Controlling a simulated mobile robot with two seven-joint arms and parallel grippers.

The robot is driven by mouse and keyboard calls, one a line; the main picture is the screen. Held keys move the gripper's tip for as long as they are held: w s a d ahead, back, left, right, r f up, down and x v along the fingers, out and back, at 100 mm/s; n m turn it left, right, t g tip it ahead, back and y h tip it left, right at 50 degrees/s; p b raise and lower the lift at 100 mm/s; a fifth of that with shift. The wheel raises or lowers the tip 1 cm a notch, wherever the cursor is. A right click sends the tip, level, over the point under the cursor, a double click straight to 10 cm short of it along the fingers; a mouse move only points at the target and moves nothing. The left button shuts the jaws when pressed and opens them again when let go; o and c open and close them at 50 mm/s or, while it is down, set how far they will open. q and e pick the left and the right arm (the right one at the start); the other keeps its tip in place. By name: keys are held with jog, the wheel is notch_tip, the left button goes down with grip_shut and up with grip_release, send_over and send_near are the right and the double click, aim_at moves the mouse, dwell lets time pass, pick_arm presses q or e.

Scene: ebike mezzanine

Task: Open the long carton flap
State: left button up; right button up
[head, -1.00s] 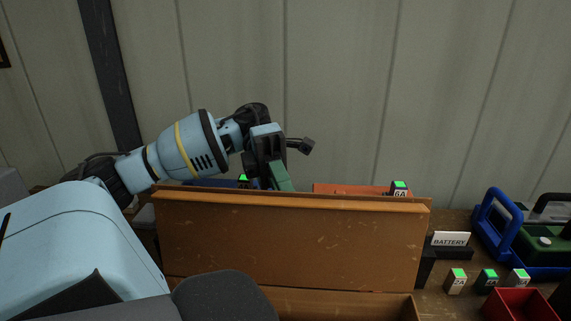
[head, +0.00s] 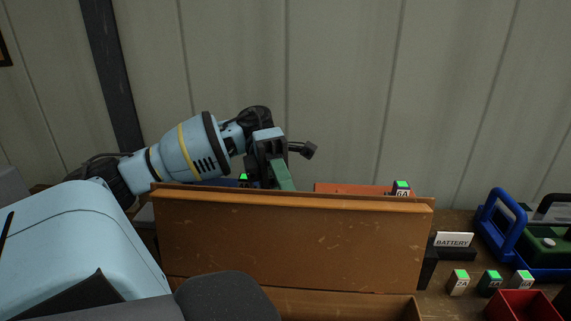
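The brown carton stands in the lower middle, with its front rim (head: 345,306) at the bottom of the view. Its long flap (head: 295,240) stands upright and spans most of the carton's width. My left arm comes in from the left above the carton. My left gripper (head: 280,176) points down behind the flap's top edge. Its fingertips are hidden by the flap, so I cannot see whether it is open, shut or touching the flap. My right gripper is not in view.
A battery sign (head: 453,240) stands right of the carton. Several small labelled boxes (head: 459,283) and a red bin (head: 520,304) lie in front of it. A blue and green case (head: 545,245) is at far right. An orange-red object (head: 350,188) shows behind the flap.

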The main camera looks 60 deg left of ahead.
pick_arm(q)
jog(key=shift+f, duration=0.45)
jog(key=shift+c, duration=0.2)
jog(key=shift+w+a, duration=0.25)
jog(key=shift+a, duration=0.2)
jog(key=shift+c, duration=0.4)
jog(key=r+b+v, duration=0.1)
jog(key=v, duration=0.6)
jog(key=shift+b, duration=0.35)
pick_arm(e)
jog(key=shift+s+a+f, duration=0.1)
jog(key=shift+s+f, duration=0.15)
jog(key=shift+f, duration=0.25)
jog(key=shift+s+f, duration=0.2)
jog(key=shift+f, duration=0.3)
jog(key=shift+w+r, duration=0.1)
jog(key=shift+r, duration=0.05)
